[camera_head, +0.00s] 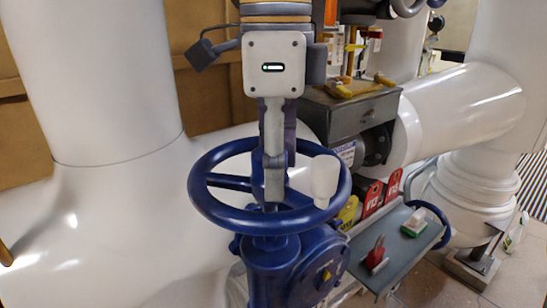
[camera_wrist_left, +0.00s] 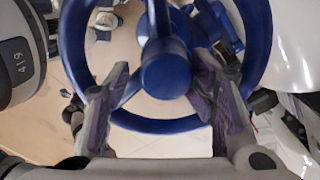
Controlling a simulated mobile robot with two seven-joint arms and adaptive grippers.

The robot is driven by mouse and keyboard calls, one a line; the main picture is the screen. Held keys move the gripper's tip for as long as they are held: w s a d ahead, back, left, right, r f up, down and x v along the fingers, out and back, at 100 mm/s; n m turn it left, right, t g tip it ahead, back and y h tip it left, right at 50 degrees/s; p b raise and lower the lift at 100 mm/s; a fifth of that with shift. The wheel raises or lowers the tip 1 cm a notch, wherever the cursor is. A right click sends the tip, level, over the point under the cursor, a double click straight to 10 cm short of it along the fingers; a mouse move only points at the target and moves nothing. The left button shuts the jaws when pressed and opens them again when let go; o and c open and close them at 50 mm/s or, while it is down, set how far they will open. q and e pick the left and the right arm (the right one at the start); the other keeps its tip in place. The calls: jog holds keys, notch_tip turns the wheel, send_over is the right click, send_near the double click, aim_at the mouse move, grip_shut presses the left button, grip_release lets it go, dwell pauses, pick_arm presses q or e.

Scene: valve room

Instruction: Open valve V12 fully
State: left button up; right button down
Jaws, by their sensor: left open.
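A blue handwheel (camera_head: 212,205) sits on a blue valve body (camera_head: 268,262) in the middle of the head view. A white upright knob (camera_head: 322,180) stands at the right side of its rim. My left gripper (camera_head: 273,190) reaches down over the wheel, its fingers overlapping the hub area. In the left wrist view the wheel (camera_wrist_left: 255,45) fills the top, and my left gripper (camera_wrist_left: 162,75) is open, its fingers on either side of the round hub (camera_wrist_left: 164,70). I cannot tell whether the fingers touch the wheel. No V12 label is readable. My right gripper is not seen.
Large white pipes (camera_head: 95,80) stand at the left and right (camera_head: 470,105). A grey box (camera_head: 350,108) with yellow-handled fittings is behind. A grey tray (camera_head: 395,250) at the lower right holds a red item (camera_head: 376,255) and a green-white item (camera_head: 414,223). Red tags (camera_head: 372,197) hang behind it.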

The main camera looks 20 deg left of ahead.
pick_arm(q)
jog(key=shift+w+a+r, duration=0.1)
jog(key=shift+a+r, duration=0.05)
jog(key=shift+r, duration=0.9)
jog(key=shift+w+a+r, duration=0.1)
jog(key=shift+a+r, duration=0.1)
jog(key=shift+r, duration=0.85)
jog(key=shift+a+r, duration=0.15)
jog(key=shift+r, duration=0.9)
